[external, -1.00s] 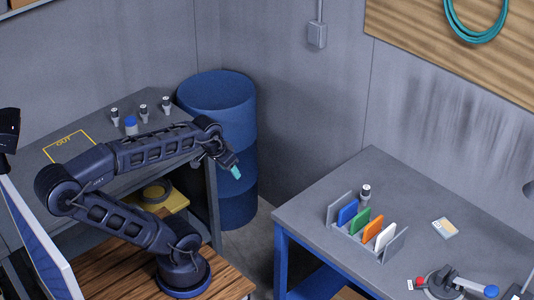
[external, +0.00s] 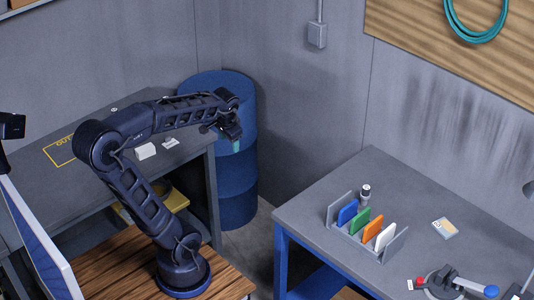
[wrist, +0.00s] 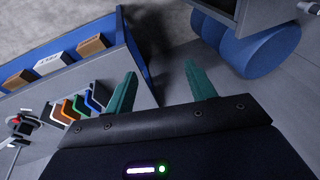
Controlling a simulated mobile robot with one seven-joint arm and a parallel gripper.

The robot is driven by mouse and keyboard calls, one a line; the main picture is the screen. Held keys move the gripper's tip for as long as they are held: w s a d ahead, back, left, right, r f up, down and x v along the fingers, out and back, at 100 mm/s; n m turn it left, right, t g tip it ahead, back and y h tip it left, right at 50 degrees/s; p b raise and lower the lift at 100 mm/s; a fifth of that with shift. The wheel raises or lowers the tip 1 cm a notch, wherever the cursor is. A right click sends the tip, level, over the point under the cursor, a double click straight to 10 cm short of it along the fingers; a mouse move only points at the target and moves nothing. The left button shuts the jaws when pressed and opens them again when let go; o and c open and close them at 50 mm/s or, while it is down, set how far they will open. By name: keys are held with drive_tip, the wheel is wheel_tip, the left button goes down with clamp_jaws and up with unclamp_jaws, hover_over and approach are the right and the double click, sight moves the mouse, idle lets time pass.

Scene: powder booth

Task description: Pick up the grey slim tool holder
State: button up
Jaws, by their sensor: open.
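A slim grey tool holder (external: 366,194) with a dark band stands upright on the right workbench, behind the slotted rack. On the left bench, a small pale top (external: 114,109) shows just above my arm. The holders seen there earlier are otherwise hidden behind my arm, so I cannot tell their present state. My gripper (external: 236,146) hangs in front of the blue drum, far left of the right workbench. In the wrist view my gripper (wrist: 160,88) has its teal fingers apart with nothing between them.
The grey rack (external: 393,246) holds blue, green, orange and white plates. A card (external: 445,228) and a clamp-like device (external: 455,284) lie on the right workbench. The blue drum (external: 238,175) stands in the corner. A white block (external: 146,151) sits on the left bench. Boxes (wrist: 54,62) fill a shelf.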

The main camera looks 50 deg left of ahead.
drive_tip(key=w+a+f+m+g+y, duration=0.15)
drive_tip(key=w+a, duration=0.25)
drive_tip(key=a, duration=0.6)
drive_tip(key=w+a+f+g+y, duration=0.2)
drive_tip(key=w+a+f+g, duration=0.15)
drive_tip(key=a, duration=0.75)
drive_tip(key=w+a+f+m+g+y, duration=0.15)
drive_tip(key=w+a, duration=0.35)
drive_tip(key=a, duration=0.5)
drive_tip(key=a+f+m+g+y, duration=0.1)
drive_tip(key=a+f, duration=0.5)
drive_tip(key=a, duration=0.6)
drive_tip(key=a+f+m+g+y, duration=0.2)
drive_tip(key=a+f+m+y, duration=0.2)
drive_tip(key=a, duration=0.7)
drive_tip(key=a+f+m+g+y, duration=0.2)
drive_tip(key=a+f+m+y, duration=0.1)
drive_tip(key=a+f, duration=0.6)
drive_tip(key=shift+s+a+f, duration=0.1)
drive_tip(key=shift+s+a, duration=0.05)
drive_tip(key=shift+a, duration=1.65)
drive_tip(key=shift+x, duration=5.5)
drive_tip(key=shift+f, duration=0.1)
drive_tip(key=shift+c, duration=0.2)
drive_tip(key=c, duration=1.1)
clamp_jaws()
